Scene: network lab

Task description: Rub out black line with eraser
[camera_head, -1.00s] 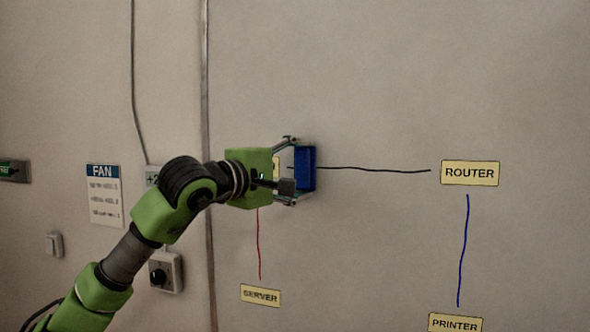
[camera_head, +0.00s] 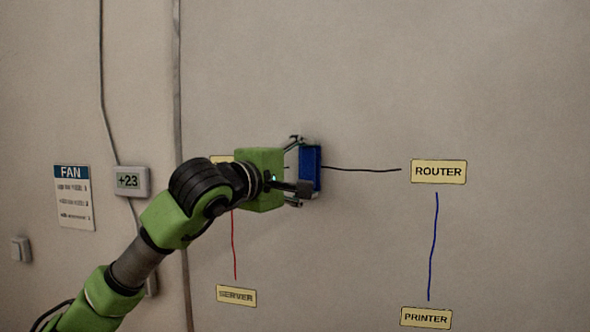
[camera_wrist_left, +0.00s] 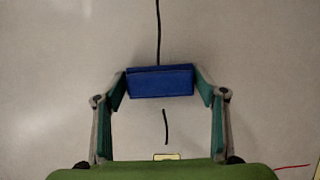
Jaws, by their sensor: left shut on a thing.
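My left gripper (camera_head: 304,171) is shut on a blue eraser (camera_head: 310,168), which is against the wall, as far as I can tell. The black line (camera_head: 362,169) runs from the eraser's right side to near the ROUTER label (camera_head: 438,172). In the left wrist view the eraser (camera_wrist_left: 160,82) sits between the fingertips (camera_wrist_left: 160,84). The black line (camera_wrist_left: 158,30) runs up from its top edge. A short separate black piece (camera_wrist_left: 166,127) shows below the eraser, with bare wall between. My right gripper is not in view.
A red line (camera_head: 234,245) leads down to the SERVER label (camera_head: 236,296). A blue line (camera_head: 433,245) joins ROUTER to the PRINTER label (camera_head: 426,318). A partly hidden yellow label (camera_head: 221,159) is behind my gripper. A +23 display (camera_head: 130,181) and FAN sign (camera_head: 74,197) are left.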

